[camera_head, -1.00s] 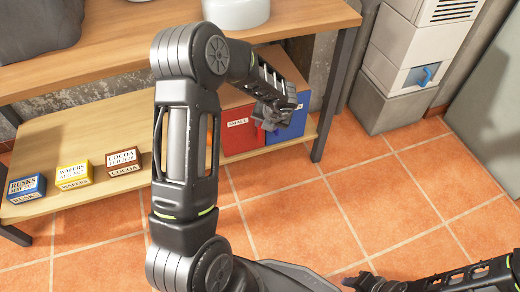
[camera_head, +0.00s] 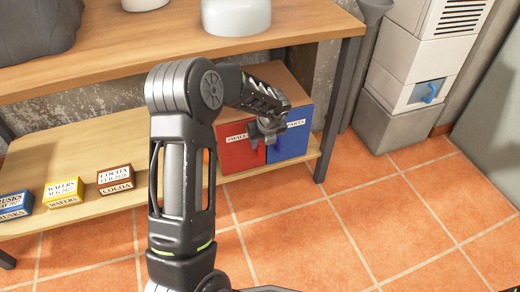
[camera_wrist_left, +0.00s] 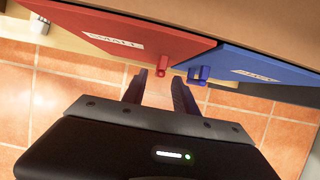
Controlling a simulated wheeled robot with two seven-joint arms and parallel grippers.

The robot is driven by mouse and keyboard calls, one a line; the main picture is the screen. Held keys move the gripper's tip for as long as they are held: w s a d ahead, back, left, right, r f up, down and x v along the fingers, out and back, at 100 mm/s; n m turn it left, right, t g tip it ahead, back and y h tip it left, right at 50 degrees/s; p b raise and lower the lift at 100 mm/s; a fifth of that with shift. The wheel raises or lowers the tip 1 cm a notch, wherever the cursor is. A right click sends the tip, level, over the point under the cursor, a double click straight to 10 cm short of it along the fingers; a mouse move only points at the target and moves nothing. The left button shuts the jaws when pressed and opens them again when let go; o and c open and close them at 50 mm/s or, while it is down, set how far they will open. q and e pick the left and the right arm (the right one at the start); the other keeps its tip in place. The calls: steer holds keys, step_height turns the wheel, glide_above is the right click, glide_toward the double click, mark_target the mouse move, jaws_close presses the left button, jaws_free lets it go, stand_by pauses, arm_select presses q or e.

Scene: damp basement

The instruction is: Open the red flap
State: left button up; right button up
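The red flap (camera_head: 238,158) is the left front of a box on the lower shelf, labelled SMALL, and looks closed. It fills the upper left of the left wrist view (camera_wrist_left: 130,38), with a small red knob (camera_wrist_left: 163,70) near its right edge. My left gripper (camera_head: 268,134) is in front of the box near the seam, hiding part of both flaps. In the left wrist view its two fingers (camera_wrist_left: 158,92) are apart, and the red knob shows just beyond the gap between the tips. Contact cannot be told. My right gripper is not in view.
A blue flap (camera_head: 288,140) labelled PARTS adjoins on the right; its blue knob (camera_wrist_left: 198,73) is near the right finger. The tabletop (camera_head: 120,62) is above. Cocoa (camera_head: 115,180), wafers (camera_head: 63,192) and rusks (camera_head: 14,205) boxes stand left on the lower shelf. The tiled floor in front is clear.

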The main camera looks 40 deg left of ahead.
mark_target(261, 145)
arm_select(q)
steer(key=b+x, duration=0.2)
steer(key=x, duration=0.2)
steer(key=shift+w+a+f, duration=0.1)
steer(key=shift+f, duration=0.3)
steer(key=shift+c, duration=0.2)
jaws_close()
stand_by(0.9)
